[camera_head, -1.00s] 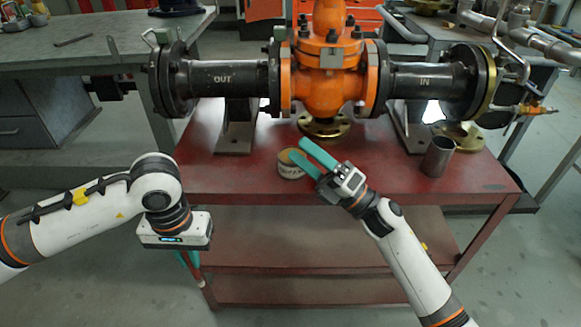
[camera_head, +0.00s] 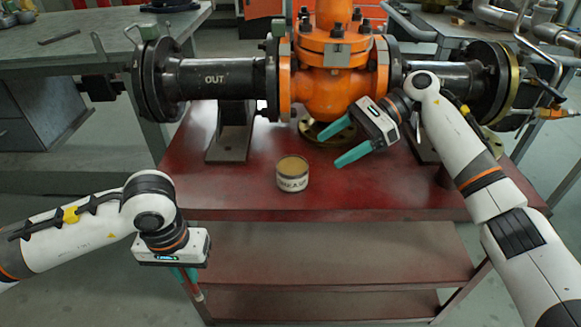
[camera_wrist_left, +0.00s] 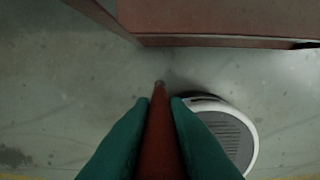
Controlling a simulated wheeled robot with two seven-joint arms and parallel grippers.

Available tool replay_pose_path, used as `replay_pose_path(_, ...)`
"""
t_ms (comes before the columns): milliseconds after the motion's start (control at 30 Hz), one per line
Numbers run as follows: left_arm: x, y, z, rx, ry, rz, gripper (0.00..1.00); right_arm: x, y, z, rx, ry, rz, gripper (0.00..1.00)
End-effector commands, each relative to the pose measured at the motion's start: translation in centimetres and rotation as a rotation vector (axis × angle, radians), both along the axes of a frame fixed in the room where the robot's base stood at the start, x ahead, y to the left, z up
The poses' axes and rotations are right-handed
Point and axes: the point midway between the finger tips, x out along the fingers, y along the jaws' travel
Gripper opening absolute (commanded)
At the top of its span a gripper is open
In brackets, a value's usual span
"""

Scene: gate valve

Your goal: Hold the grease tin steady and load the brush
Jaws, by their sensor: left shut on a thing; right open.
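The grease tin (camera_head: 292,178), a short round can with a pale label and tan contents, stands upright on the red bench top near its front edge. My right gripper (camera_head: 341,146) is open and empty above the bench, to the right of the tin and apart from it. My left gripper (camera_head: 185,275) hangs low in front of the bench's left corner, left of and below the tin. In the left wrist view its teal fingers are shut on a tapering red-brown handle (camera_wrist_left: 159,135), seemingly the brush's. I cannot make out any bristles.
The red bench (camera_head: 235,190) carries the orange valve (camera_head: 328,85) with dark flanged pipes (camera_head: 215,80) along its back. A metal support (camera_head: 230,140) stands left of the tin. Bench space around the tin is clear. My right arm covers the bench's right side.

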Motion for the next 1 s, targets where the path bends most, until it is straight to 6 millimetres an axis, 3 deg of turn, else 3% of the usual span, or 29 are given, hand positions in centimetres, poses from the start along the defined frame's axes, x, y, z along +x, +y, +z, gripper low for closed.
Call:
replay_pose_path(433,0.0,0.0,1.1,0.0,0.0,0.0,0.0,-1.6,5.0,-2.6,0.004,0.005,0.004,0.73)
replay_pose_path(600,0.0,0.0,-0.4,0.0,0.0,0.0,0.0,-2.2,6.7,-4.1,0.003,0.001,0.002,0.73)
replay_pose_path(1000,0.0,0.0,-1.0,0.0,0.0,0.0,0.0,-2.6,8.3,-4.6,0.003,0.002,0.0,0.73)
